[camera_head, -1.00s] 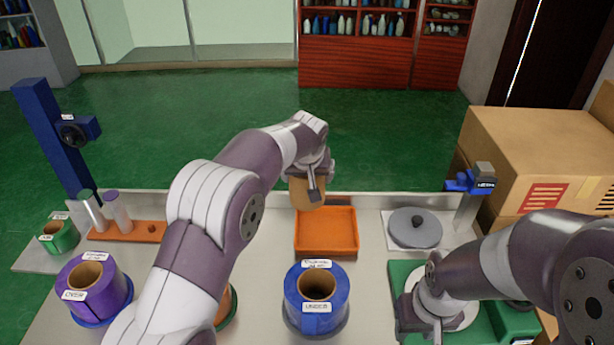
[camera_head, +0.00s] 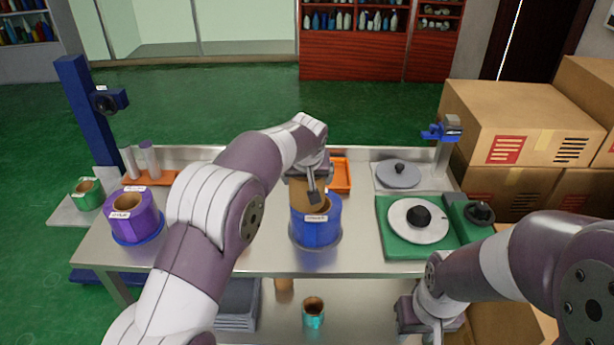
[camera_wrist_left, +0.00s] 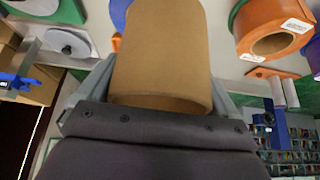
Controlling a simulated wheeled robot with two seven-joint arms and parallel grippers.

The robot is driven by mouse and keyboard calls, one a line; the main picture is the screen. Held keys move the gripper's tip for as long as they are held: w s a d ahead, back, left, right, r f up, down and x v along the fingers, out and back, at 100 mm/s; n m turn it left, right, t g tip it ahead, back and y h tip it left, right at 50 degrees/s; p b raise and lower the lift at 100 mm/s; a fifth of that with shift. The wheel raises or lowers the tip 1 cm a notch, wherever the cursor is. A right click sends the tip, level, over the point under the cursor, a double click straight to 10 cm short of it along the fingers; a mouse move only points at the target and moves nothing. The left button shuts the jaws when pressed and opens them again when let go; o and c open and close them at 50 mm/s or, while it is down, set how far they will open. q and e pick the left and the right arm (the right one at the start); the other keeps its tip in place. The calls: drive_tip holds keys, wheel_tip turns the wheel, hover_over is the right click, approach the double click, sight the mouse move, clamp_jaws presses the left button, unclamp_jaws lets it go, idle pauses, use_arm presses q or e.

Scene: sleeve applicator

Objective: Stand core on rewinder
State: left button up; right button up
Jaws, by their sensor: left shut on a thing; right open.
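In the left wrist view the core (camera_wrist_left: 163,50) fills the upper middle between the two fingers. The rewinder (camera_head: 388,240) is a green base at the right of the table, with a white disc (camera_head: 405,228) and a black hub (camera_head: 420,215) on it. No core stands on it. My right gripper (camera_head: 428,325) is open and empty, in front of the table's near edge, its fingertips partly unclear.
The blue roll (camera_head: 317,228) and a purple roll (camera_head: 147,226) stand on the steel table. An orange tray (camera_head: 342,176) and a grey disc (camera_head: 399,175) lie farther back. Cardboard boxes (camera_head: 520,120) are stacked at the right. A lower shelf shows beneath.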

use_arm(q)
drive_tip(key=s+a+f, duration=1.5)
drive_tip(key=s+f, duration=0.4)
drive_tip(key=shift+a+f, duration=0.35)
drive_tip(key=shift+a, duration=0.05)
drive_tip(key=shift+f, duration=0.1)
